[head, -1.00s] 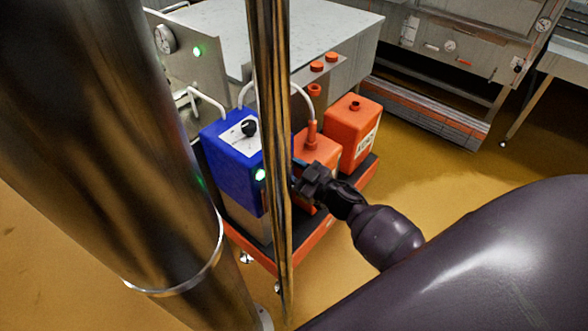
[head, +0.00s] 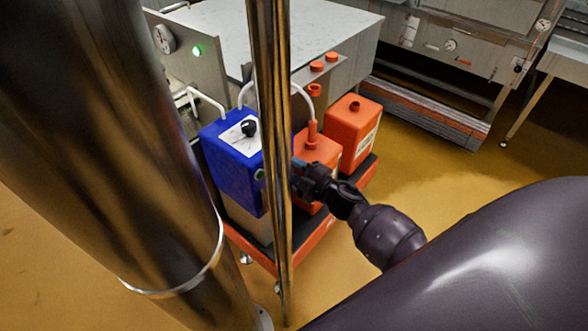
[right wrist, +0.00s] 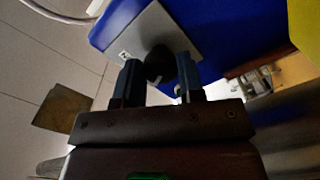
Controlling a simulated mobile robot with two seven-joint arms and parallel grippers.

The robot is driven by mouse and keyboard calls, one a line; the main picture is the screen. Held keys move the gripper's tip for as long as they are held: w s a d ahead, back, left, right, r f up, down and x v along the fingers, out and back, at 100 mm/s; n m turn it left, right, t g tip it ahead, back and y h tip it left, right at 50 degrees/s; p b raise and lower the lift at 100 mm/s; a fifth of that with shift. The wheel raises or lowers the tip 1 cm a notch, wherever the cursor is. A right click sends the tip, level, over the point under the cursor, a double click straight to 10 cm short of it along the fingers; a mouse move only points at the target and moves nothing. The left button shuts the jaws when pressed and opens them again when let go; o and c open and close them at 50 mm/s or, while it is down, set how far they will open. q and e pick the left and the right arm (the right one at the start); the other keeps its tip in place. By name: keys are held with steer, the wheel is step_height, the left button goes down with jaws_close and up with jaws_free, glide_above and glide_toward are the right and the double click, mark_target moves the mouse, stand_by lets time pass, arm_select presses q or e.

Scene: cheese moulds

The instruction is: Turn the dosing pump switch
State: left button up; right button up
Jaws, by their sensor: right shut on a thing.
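The dosing pump is a blue box (head: 226,168) with a black dial (head: 249,128) on its sloping top panel. Its lamp (head: 259,174), on the side toward my gripper, is dark. My right gripper (head: 298,175) is at that side of the pump, its fingertips partly hidden behind a steel pole. In the right wrist view the blue pump (right wrist: 235,35) carries a grey plate with a label (right wrist: 128,48). There, a black switch knob (right wrist: 158,62) with a pale mark sits between the fingers of my right gripper (right wrist: 160,75), which are shut on it. My left gripper is not in view.
The steel pole (head: 270,110) crosses in front of the pump. Two orange canisters (head: 318,150) (head: 352,125) stand beside it on a red-rimmed base (head: 315,235). A steel table (head: 290,30) stands behind. Yellow floor (head: 430,140) is open at the right.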

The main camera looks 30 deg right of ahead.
stand_by(0.3)
steer(key=o, duration=0.9)
steer(key=v, duration=1)
steer(key=shift+s+d, duration=0.15)
steer(key=shift+s, duration=0.2)
stand_by(5.4)
